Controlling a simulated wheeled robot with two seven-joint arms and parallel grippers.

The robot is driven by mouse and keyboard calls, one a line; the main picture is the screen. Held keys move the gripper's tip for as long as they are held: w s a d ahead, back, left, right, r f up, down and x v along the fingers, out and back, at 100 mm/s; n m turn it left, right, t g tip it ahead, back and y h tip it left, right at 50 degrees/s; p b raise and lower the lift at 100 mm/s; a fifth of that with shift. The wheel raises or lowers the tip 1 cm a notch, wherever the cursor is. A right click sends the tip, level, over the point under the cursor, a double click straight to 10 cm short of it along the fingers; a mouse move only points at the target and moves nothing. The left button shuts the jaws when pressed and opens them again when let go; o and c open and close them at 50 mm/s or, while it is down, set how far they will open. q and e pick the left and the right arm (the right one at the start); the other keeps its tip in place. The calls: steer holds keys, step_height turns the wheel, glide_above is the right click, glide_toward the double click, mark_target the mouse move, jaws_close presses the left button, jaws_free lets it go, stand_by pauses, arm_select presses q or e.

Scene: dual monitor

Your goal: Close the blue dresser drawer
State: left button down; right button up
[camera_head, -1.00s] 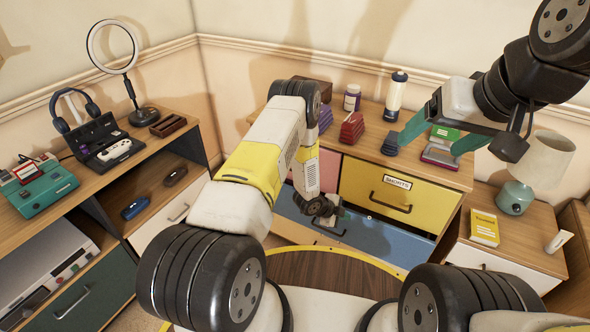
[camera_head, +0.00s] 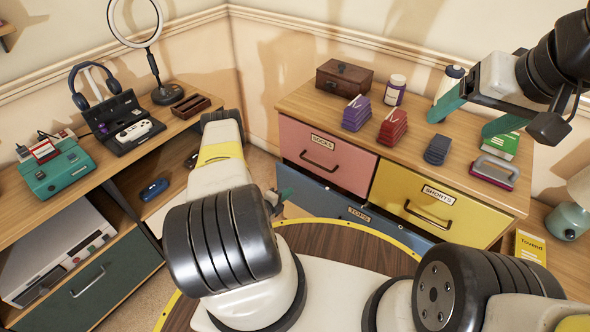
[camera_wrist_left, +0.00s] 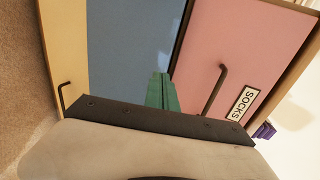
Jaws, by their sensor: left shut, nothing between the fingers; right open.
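The blue drawer (camera_head: 322,197), labelled TOPS, lies below the pink SOCKS drawer (camera_head: 315,157) and yellow SHORTS drawer (camera_head: 418,203) of the wooden dresser. My base hides its lower part, and I cannot tell how far it stands out. My left gripper (camera_head: 284,188) is low, near the blue drawer's left end. In the left wrist view its green fingers (camera_wrist_left: 162,92) are shut and empty in front of the blue surface (camera_wrist_left: 130,50), beside the pink drawer (camera_wrist_left: 225,50); contact is unclear. My right gripper (camera_head: 478,112) is open and empty above the dresser's right part.
The dresser top (camera_head: 320,104) holds a wooden box (camera_head: 344,77), bottles, folded stacks and a green box (camera_head: 503,145). A desk (camera_head: 105,170) with a teal device (camera_head: 58,172) stands left. A nightstand with a teal lamp (camera_head: 567,221) stands right.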

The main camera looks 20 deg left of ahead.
arm_select(q)
glide_toward(306, 177)
steer(key=x, duration=0.2)
steer(key=f+x, duration=0.1)
steer(key=x, duration=0.1)
steer(key=shift+w+f, duration=0.15)
steer(key=shift+w, duration=0.1)
steer(key=shift+w+d, duration=0.2)
steer(key=shift+w, duration=0.25)
steer(key=w, duration=0.1)
steer(key=w+d, duration=0.1)
steer(key=w, duration=0.2)
steer(key=shift+d, duration=0.3)
steer(key=shift+w, duration=0.25)
